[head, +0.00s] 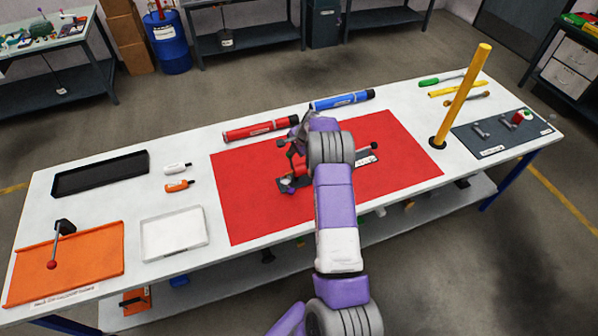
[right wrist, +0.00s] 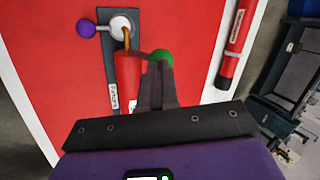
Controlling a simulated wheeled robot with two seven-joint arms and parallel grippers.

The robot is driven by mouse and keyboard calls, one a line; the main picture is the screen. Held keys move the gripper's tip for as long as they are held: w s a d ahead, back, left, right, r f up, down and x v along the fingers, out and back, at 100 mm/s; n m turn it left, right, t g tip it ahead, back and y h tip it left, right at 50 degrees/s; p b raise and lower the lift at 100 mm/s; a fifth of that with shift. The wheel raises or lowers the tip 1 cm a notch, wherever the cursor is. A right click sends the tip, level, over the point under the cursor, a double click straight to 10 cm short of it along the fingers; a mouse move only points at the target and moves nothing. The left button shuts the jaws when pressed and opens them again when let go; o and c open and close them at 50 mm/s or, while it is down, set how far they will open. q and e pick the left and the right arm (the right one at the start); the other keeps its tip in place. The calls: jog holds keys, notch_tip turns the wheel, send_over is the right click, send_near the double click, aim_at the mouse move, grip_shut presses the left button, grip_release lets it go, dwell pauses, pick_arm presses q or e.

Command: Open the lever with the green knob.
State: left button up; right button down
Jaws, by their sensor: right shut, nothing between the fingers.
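The green knob (right wrist: 162,57) shows in the right wrist view at the tips of my right gripper (right wrist: 159,72). The fingers are shut together with nothing between them, and the tips overlap the knob's lower edge in the picture; I cannot tell whether they touch it. A red cylinder (right wrist: 129,74), a white round fitting (right wrist: 121,28) and a purple knob (right wrist: 86,28) belong to the device beside it, on a dark plate. In the head view my right arm hides most of this device, and the green knob is not visible. My left gripper is out of view.
The device stands on a red mat (head: 240,190). Red (head: 260,130) and blue (head: 342,100) tubes lie behind it. A yellow post (head: 462,95) rises at right. At left are an orange tray (head: 95,255), a white tray (head: 174,233) and a black tray (head: 100,174).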

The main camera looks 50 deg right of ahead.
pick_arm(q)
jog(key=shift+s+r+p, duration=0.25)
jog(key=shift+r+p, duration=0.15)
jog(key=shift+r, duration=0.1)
pick_arm(e)
jog(key=shift+v, duration=1)
jog(key=shift+w+r, duration=0.15)
jog(key=shift+w, duration=0.05)
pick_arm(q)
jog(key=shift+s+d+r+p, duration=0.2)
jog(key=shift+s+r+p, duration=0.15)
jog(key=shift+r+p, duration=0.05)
pick_arm(e)
notch_tip(320, 180, up, 12)
jog(key=s+d, duration=0.1)
jog(key=s, duration=0.2)
jog(key=shift+d+r, duration=0.15)
jog(key=shift+d, duration=0.05)
jog(key=shift+w, duration=0.1)
